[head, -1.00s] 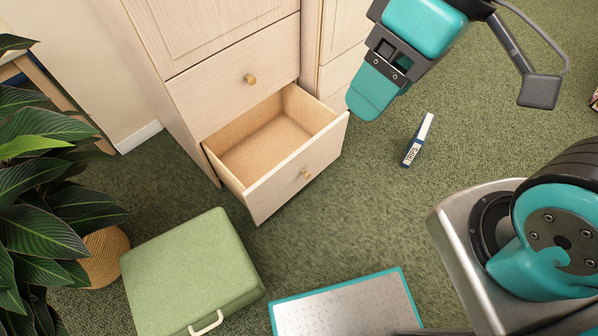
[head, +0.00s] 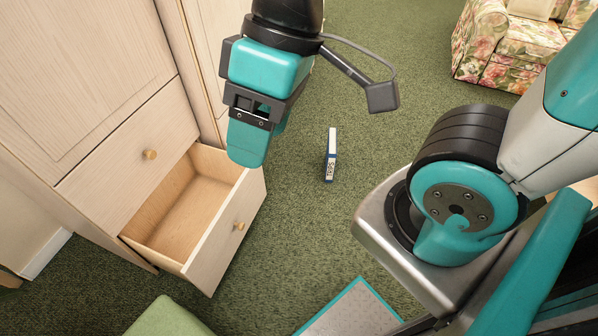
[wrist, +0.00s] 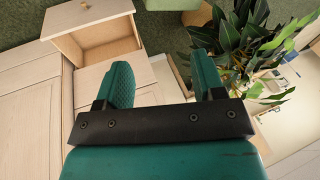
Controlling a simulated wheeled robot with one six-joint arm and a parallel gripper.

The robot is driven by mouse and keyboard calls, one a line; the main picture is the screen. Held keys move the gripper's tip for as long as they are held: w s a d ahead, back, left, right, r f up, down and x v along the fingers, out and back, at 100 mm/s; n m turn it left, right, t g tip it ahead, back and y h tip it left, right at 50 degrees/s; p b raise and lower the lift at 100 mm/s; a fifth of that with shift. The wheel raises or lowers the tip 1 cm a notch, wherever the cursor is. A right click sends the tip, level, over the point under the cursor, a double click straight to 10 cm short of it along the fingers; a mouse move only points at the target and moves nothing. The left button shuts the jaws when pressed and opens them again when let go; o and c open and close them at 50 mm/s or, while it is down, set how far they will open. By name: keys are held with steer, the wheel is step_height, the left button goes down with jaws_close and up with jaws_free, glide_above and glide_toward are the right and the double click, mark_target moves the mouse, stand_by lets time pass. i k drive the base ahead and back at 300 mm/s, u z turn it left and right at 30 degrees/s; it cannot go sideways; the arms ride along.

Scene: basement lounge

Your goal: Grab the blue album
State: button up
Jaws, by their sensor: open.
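The blue album (head: 330,160) stands on the green carpet, a narrow upright shape with a white top edge and a label on its near end. My gripper (head: 250,145) is in the air to the left of the album in the head view, near the open drawer. It is open and empty; its two teal fingers (wrist: 165,85) show apart in the wrist view. The album does not show in the wrist view.
A wooden cabinet (head: 85,80) with an empty pulled-out drawer (head: 225,235) is at left. A green case (head: 165,318) is at the bottom. A floral armchair (head: 500,45) is at the upper right. A plant (wrist: 245,40) shows in the wrist view. Carpet around the album is clear.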

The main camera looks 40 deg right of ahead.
mark_target(331, 152)
steer(key=k, duration=0.55)
steer(key=z, duration=0.85)
steer(key=i, duration=0.75)
steer(key=z, duration=0.6)
steer(key=i, duration=1.5)
steer(key=u, duration=0.65)
